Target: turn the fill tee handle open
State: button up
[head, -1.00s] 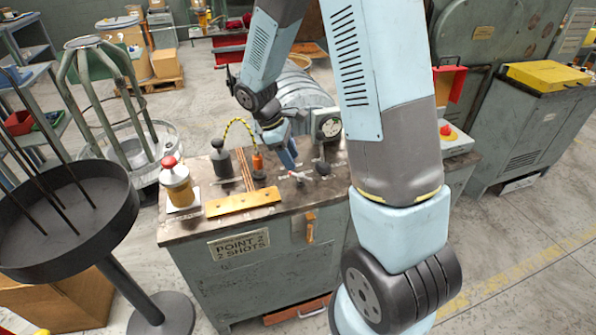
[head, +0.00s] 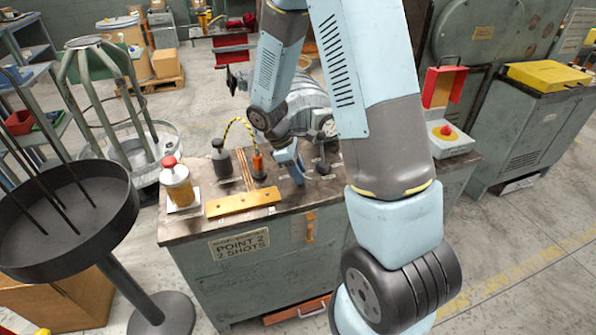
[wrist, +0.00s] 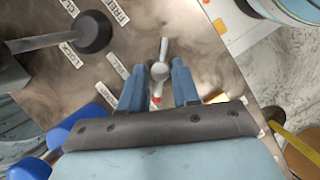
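The fill tee handle (wrist: 160,68), a small silver-grey fitting with a ball-like centre and a red tip, is on the bench top in the wrist view. My gripper (wrist: 158,78) is open, with one blue finger on each side of the handle. A gap shows between the handle and both fingers, and the lower part of the handle is close to the palm. In the head view my gripper (head: 297,178) is low over the bench and hides most of the handle.
A dark-knobbed lever (wrist: 95,32) stands left of the handle, near a FREE label (wrist: 118,10). On the bench (head: 290,203) are an orange-bodied fitting (head: 258,165), a red-topped jar (head: 177,184) and a brass bar (head: 243,203).

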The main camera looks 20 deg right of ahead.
grip_shut()
jog(key=shift+w+m, duration=0.1)
jog(key=shift+m, duration=0.4)
jog(key=shift+w+m+g+y, duration=0.1)
jog(key=shift+m+g+y, duration=0.25)
jog(key=shift+m, duration=0.55)
jog(key=m+g+y, duration=0.1)
jog(key=m, duration=0.3)
jog(key=shift+w+d, duration=0.1)
jog(key=shift+d, duration=0.1)
jog(key=m, duration=0.2)
jog(key=m+y, duration=0.1)
jog(key=m, duration=0.1)
jog(key=m+y, duration=0.1)
jog(key=shift+d+m+g, duration=0.25)
jog(key=shift+m+g, duration=0.1)
jog(key=shift+m, duration=0.05)
jog(key=m+y, duration=0.2)
jog(key=m, duration=0.3)
jog(key=shift+d, duration=0.2)
jog(key=shift+m, duration=0.3)
jog(key=shift+o, duration=1.8)
grip_release()
jog(key=shift+y, duration=0.25)
